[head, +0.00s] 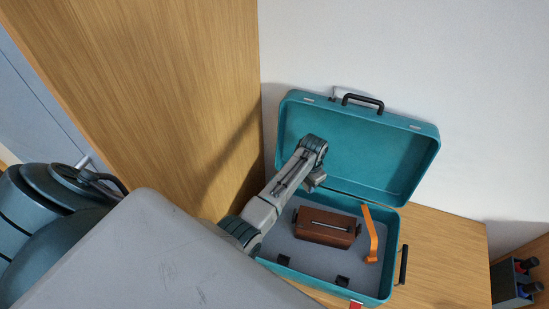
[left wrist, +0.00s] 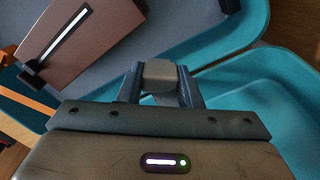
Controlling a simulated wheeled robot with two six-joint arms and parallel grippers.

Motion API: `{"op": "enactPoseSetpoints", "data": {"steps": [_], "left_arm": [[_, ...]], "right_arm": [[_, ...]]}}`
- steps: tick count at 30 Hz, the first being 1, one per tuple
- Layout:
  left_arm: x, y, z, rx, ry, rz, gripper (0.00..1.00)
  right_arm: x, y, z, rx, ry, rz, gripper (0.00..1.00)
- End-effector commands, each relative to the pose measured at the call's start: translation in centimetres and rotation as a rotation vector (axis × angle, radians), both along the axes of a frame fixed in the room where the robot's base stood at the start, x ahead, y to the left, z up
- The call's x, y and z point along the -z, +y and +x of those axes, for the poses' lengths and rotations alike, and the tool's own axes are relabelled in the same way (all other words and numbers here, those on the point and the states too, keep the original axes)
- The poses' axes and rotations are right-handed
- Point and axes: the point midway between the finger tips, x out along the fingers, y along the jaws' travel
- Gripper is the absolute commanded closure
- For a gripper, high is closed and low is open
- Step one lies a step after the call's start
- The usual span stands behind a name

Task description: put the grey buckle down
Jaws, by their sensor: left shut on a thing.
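My left gripper (left wrist: 161,88) is shut on the grey buckle (left wrist: 160,76), a small block between its fingertips in the left wrist view. In the head view, my left gripper (head: 316,182) hangs over the open teal suitcase (head: 390,222), near its hinge side; the buckle cannot be made out there. The wrist view shows the fingers above the grey case floor (left wrist: 190,35), close to the teal rim. The height above the floor is hard to tell. My right gripper is not in view.
Inside the case lie a brown box (head: 325,228), an orange strap (head: 371,235) and dark clips (head: 342,281). The raised lid (head: 370,150) stands behind. A wooden panel (head: 190,90) rises at left. A dark crate (head: 513,285) is at far right. The floor's front part looks free.

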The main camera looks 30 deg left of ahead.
Motion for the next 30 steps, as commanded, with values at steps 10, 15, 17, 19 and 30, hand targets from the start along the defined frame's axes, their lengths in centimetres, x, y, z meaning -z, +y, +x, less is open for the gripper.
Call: {"op": "enactPoseSetpoints", "data": {"steps": [10, 15, 17, 19, 30], "left_arm": [[-3.2, 4.1, -11.8, 0.111, 0.000, 0.006, 1.00], [-0.8, 4.7, -15.0, 0.154, -0.001, 0.006, 1.00], [0.0, 4.7, -15.2, 0.158, -0.002, 0.006, 1.00], [0.8, 4.8, -15.4, 0.161, -0.001, 0.006, 1.00], [5.1, 4.8, -15.8, 0.165, 0.002, 0.005, 1.00]], "right_arm": [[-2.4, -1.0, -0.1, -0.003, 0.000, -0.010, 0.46], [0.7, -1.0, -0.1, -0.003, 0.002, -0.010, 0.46], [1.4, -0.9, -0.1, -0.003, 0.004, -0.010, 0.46], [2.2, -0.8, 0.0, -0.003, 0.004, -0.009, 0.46], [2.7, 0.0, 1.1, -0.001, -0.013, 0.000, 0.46]]}}
